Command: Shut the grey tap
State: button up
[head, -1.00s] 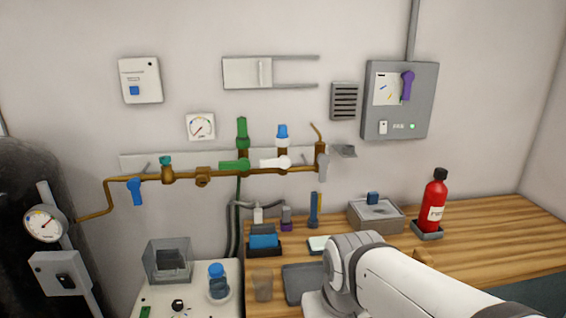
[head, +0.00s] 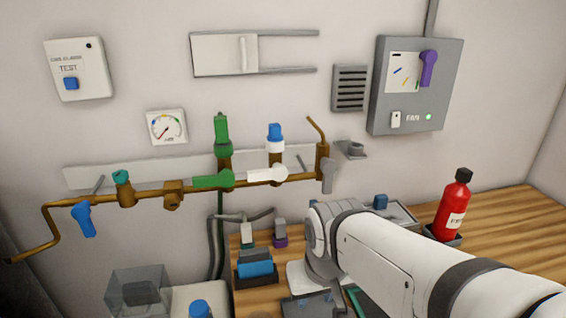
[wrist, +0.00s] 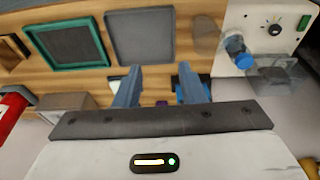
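The grey tap (head: 328,176) is at the right end of the brass pipe on the wall in the head view. Its grey lever hangs downward beside the brass upright. My gripper (wrist: 160,72) shows in the wrist view with its two blue-grey fingers apart and nothing visible between them. In the head view my arm lies below and to the right of the tap, and the fingers do not show there. The gripper is apart from the tap, which is not visible in the wrist view.
White (head: 267,174), green (head: 213,180) and blue (head: 84,218) tap levers share the pipe (head: 150,193). A grey bracket (head: 350,150) sits right of the grey tap. The wooden bench (head: 505,220) holds a red extinguisher (head: 455,206) and a blue block (head: 256,268).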

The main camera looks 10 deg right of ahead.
jog(key=shift+o, duration=1)
jog(key=shift+w+d+f, duration=0.1)
jog(key=shift+w+d, duration=0.1)
jog(key=shift+w, duration=0.15)
jog(key=t+b, duration=0.1)
jog(key=t, duration=1.4)
send_near(329, 178)
jog(key=w, duration=0.7)
jog(key=w+p, duration=0.1)
jog(key=w, duration=0.2)
jog(key=shift+w+f, duration=0.2)
jog(key=shift+w, duration=0.2)
grip_shut()
